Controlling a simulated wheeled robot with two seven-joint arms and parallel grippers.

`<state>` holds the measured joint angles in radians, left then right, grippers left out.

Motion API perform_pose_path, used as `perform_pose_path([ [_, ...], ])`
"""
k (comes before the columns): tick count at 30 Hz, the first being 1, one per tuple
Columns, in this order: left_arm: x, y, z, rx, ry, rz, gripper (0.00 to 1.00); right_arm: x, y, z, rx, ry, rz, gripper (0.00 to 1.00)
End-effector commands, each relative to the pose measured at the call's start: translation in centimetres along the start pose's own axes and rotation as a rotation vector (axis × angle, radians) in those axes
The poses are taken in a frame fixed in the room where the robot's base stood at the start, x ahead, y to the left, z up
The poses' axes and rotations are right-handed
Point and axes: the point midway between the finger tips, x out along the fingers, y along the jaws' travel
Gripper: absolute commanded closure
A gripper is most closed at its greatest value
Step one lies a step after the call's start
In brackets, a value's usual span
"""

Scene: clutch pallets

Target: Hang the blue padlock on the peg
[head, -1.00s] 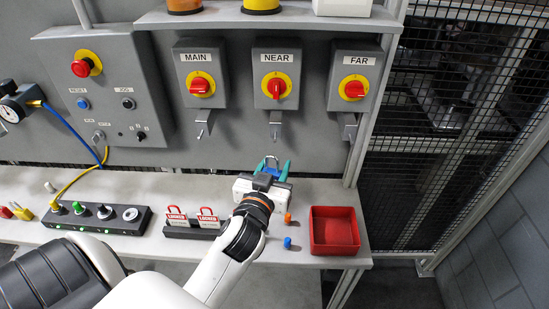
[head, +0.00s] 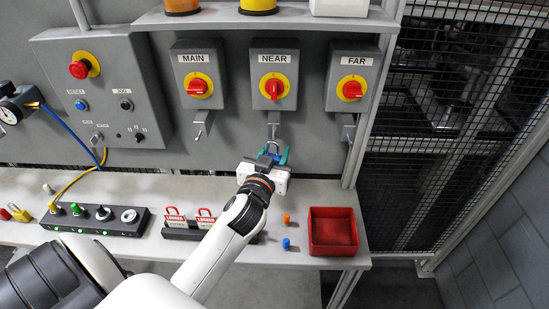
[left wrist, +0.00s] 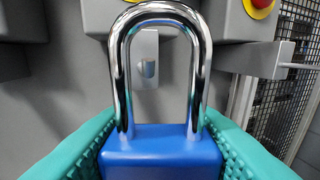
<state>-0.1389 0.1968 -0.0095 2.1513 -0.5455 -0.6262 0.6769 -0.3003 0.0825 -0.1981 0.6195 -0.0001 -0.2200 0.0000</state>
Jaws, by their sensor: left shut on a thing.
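The blue padlock shows large in the left wrist view (left wrist: 160,153), upright, with its silver shackle at the top. My left gripper (head: 271,157) is shut on the padlock's body, with teal fingers on both sides. In the head view the padlock's shackle (head: 272,147) stands just below the metal peg under the NEAR switch (head: 273,122). In the left wrist view a metal peg plate (left wrist: 146,58) appears behind and through the shackle loop. I cannot tell whether the shackle touches the peg. My right gripper is not in view.
Similar pegs hang under the MAIN switch (head: 198,85) and the FAR switch (head: 352,85). On the bench are a red bin (head: 333,246), an orange plug (head: 287,219), a blue plug (head: 286,243), red LOCKED tags (head: 174,215) and a black button strip (head: 95,220).

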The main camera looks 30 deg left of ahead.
Motion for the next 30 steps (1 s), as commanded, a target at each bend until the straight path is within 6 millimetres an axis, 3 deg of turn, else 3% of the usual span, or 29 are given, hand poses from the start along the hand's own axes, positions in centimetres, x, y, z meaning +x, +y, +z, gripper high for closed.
perform_pose_path([
  [18,3.4,0.9,-0.5,-0.001,-0.001,0.001,0.85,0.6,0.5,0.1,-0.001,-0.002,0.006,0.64],
  [30,4.0,1.0,-0.9,-0.001,0.000,0.000,0.85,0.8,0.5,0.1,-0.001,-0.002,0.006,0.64],
])
